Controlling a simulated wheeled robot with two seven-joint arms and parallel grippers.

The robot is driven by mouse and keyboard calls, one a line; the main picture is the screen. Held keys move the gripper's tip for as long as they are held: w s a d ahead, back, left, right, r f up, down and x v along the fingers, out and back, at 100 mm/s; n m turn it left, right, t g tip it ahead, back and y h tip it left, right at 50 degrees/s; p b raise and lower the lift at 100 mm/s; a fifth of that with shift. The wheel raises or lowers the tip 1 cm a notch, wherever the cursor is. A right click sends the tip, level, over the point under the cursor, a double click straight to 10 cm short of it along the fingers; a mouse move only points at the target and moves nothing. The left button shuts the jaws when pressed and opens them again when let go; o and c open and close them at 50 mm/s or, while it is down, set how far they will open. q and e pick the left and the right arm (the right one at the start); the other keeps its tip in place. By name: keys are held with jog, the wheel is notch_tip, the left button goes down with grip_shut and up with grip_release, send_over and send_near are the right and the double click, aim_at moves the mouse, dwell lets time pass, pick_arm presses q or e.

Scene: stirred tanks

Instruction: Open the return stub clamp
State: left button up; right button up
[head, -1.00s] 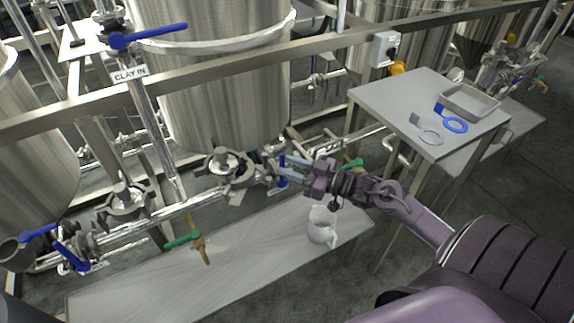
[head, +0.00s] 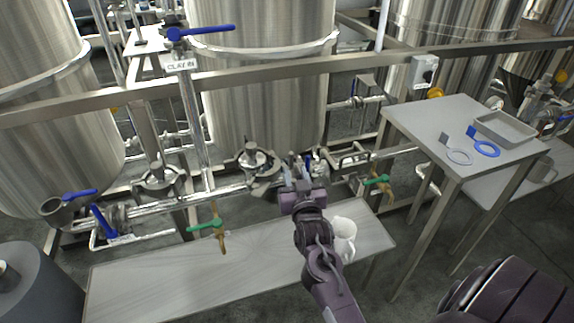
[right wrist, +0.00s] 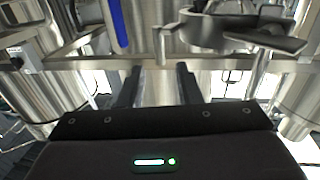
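My right gripper (head: 299,168) reaches up from below in the head view, pointing at the pipework under the middle tank. In the right wrist view its two dark fingers (right wrist: 159,85) stand apart with nothing seen between them. A dark metal clamp-like fitting with a flat lever (right wrist: 262,36) is at the upper right of that view, apart from the fingers. A blue valve handle (right wrist: 119,25) is at the upper left. In the head view a round clamped fitting (head: 254,160) sits just left of the gripper. I cannot tell which fitting bears the return stub clamp. My left gripper is out of view.
A low bench (head: 150,285) stands below the pipes, with a white jug (head: 344,240) beside my right forearm. Green-handled taps (head: 207,226) hang over it. A side table (head: 425,125) holds a blue ring (head: 487,149), a pale ring (head: 459,157) and a tray (head: 505,128).

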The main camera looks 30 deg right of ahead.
aim_at(292, 159)
jog(key=x, duration=0.7)
jog(key=shift+w+d+f, duration=0.1)
jog(key=shift+w+d, duration=0.1)
jog(key=shift+w, duration=0.15)
grip_shut()
